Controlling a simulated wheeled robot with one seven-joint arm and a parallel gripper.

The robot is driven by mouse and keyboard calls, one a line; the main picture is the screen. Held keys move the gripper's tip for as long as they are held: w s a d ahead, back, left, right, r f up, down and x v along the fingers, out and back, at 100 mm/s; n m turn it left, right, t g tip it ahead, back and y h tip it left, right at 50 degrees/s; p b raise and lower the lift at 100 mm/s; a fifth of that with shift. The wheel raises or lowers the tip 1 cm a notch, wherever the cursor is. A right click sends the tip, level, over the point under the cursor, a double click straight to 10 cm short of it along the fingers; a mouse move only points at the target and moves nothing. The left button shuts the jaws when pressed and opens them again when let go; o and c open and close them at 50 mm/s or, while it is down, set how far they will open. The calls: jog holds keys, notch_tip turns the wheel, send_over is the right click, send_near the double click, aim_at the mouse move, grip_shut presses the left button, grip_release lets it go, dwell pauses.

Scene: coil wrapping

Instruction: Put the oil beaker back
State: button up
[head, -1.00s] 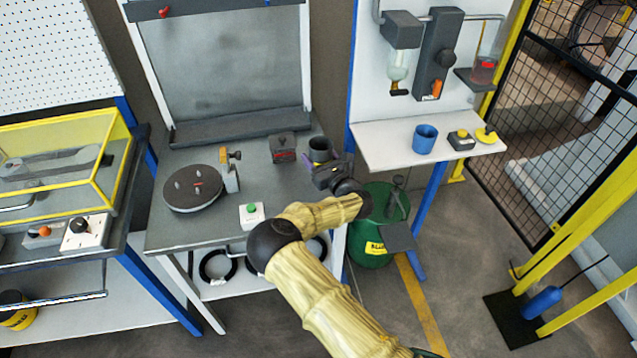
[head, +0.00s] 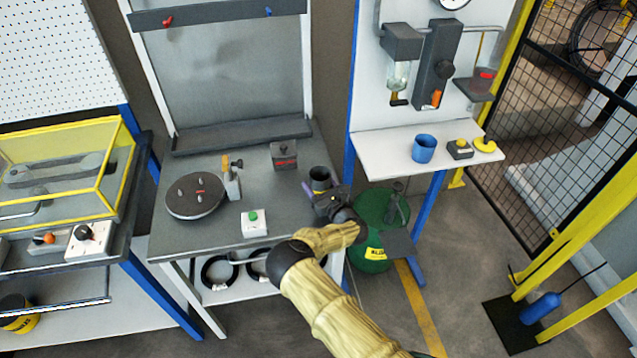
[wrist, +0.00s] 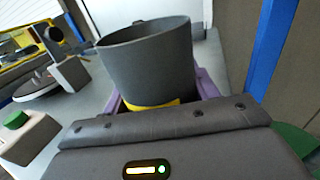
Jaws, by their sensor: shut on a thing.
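A dark grey beaker (head: 320,177) with a yellow band is upright near the right edge of the grey worktable (head: 215,232). I take it for the oil beaker. My gripper (head: 322,192) is shut on it. In the wrist view the beaker (wrist: 148,62) stands between the purple fingers, its open rim facing up and a yellow patch low on its side. Its inside is mostly hidden. I cannot tell whether its base touches the tabletop.
On the table are a round dark turntable (head: 195,196), a green-button box (head: 254,222) and a small dark block (head: 284,155). A white shelf (head: 385,146) at right holds a blue cup (head: 424,148). A green drum (head: 372,205) stands beside the table.

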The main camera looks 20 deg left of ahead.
dwell(0.3)
jog(key=o, duration=1.1)
jog(key=shift+o, duration=0.2)
jog(key=shift+r, duration=0.1)
jog(key=b+v, duration=0.3)
jog(key=v, duration=0.9)
jog(key=shift+w, duration=0.1)
